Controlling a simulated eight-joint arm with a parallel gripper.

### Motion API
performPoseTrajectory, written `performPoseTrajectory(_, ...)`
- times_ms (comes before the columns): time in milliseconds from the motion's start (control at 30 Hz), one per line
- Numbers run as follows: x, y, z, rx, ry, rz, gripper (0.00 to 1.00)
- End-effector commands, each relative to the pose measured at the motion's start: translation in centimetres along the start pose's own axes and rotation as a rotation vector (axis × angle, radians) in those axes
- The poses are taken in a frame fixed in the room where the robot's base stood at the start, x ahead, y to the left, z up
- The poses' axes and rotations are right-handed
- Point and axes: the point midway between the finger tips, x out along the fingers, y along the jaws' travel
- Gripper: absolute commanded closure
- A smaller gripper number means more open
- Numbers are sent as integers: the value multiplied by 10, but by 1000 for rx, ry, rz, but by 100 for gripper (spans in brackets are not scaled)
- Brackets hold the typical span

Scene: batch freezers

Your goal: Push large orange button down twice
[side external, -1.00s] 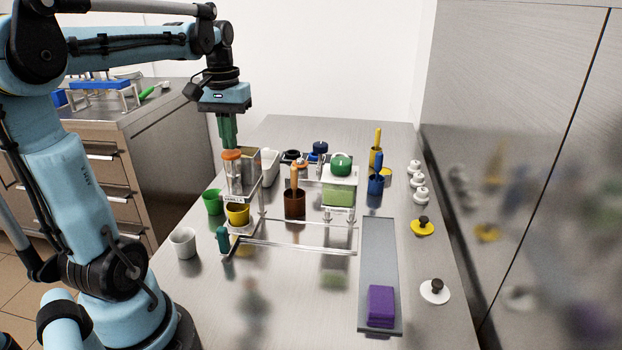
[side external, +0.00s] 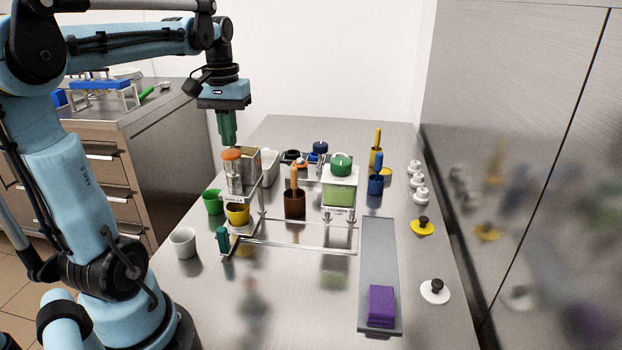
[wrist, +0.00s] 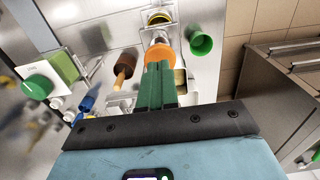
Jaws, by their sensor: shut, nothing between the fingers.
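In the wrist view the fingers (wrist: 158,66) overlap the button's near edge.
A second dispenser with a green button (side external: 341,164) stands on the rack's right. A brown cup (side external: 294,204) with an orange-handled tool stands between them. A green cup (side external: 213,202) and white cup (side external: 183,242) stand left. A grey tray (side external: 379,250) with a purple block lies at front right.

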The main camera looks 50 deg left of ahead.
Motion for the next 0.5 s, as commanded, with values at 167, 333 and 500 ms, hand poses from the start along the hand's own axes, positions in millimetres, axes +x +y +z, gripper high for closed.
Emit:
performPoseTrajectory(167, 6, 0, 0, 0, 0, 0, 100)
performPoseTrajectory(333, 11, 0, 0, 0, 0, 0, 100)
performPoseTrajectory(500, 16, 0, 0, 0, 0, 0, 100)
